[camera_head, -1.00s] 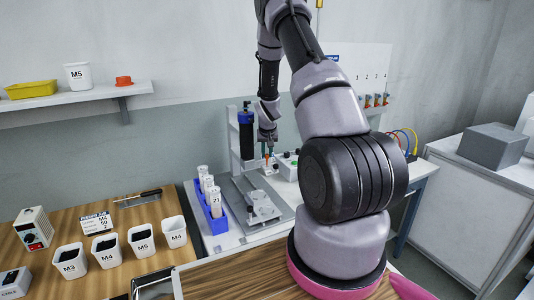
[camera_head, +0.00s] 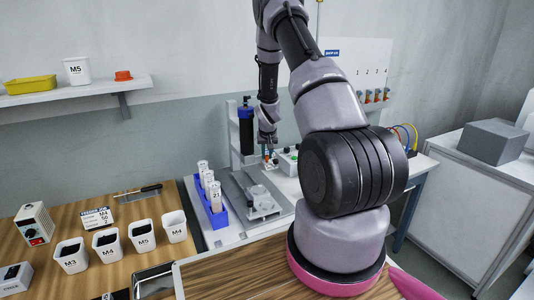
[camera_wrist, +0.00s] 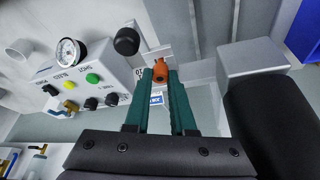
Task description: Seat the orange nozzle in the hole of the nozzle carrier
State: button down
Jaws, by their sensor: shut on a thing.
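My gripper (camera_wrist: 160,76) has its two green fingers shut on the orange nozzle (camera_wrist: 159,67), which sticks out between the fingertips in the wrist view. The gantry has an upright frame with a dark blue cylinder (camera_head: 246,130) and a metal base plate (camera_head: 235,195) in front. I cannot pick out the nozzle carrier's hole in either view.
A control box (camera_wrist: 75,75) with a gauge, knobs and buttons stands beside the fingers. A grey block (camera_wrist: 250,60) is on their other side. A blue rack (camera_head: 212,208) of white bottles stands left of the gantry base. Several orange-tipped pieces hang on the back panel (camera_head: 372,75).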

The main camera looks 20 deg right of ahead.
jog(key=shift+f, duration=0.4)
jog(key=c, duration=0.7)
grip_release()
jog(key=v, duration=1)
jog(key=shift+s+r, duration=0.2)
jog(key=shift+r, duration=0.1)
